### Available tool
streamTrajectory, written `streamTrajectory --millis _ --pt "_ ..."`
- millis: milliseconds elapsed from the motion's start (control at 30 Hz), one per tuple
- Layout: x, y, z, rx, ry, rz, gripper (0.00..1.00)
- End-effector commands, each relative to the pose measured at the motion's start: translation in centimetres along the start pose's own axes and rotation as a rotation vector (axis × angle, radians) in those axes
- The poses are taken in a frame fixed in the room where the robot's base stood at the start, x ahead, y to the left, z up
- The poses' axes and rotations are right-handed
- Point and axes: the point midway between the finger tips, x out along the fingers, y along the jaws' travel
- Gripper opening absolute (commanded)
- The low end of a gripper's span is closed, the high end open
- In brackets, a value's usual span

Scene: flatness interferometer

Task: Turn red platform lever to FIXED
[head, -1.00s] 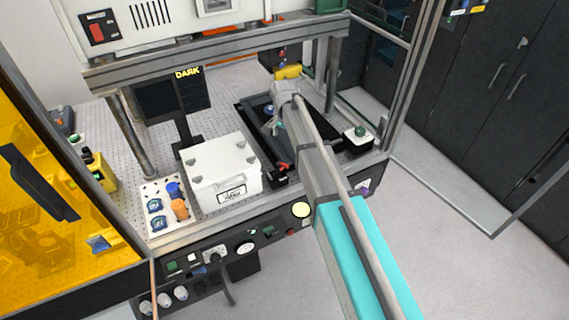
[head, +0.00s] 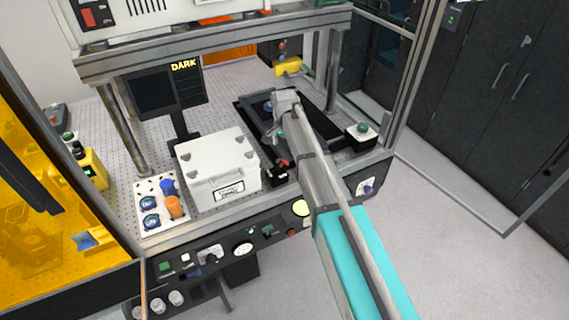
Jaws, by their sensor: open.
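The red platform lever (head: 284,163) shows as a small red piece at the front edge of the black platform (head: 252,125) on the perforated table. Its setting and any FIXED label are too small to read. My gripper (head: 276,136) is over the platform, just behind and above the lever, apart from it as far as I can tell. It is open and looks empty. My arm comes in from the lower right and covers the right part of the platform.
A white lidded box (head: 218,172) stands left of the platform. A tray (head: 148,187) with blue and orange pieces is farther left. A DARK screen (head: 170,88) and metal posts stand behind.

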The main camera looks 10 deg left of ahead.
Motion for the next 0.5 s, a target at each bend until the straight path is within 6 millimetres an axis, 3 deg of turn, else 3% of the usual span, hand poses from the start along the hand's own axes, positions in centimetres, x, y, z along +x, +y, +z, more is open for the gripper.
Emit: streamTrajectory --millis 500 --pt "4.3 0.0 0.0 0.0 0.0 0.0 0.91"
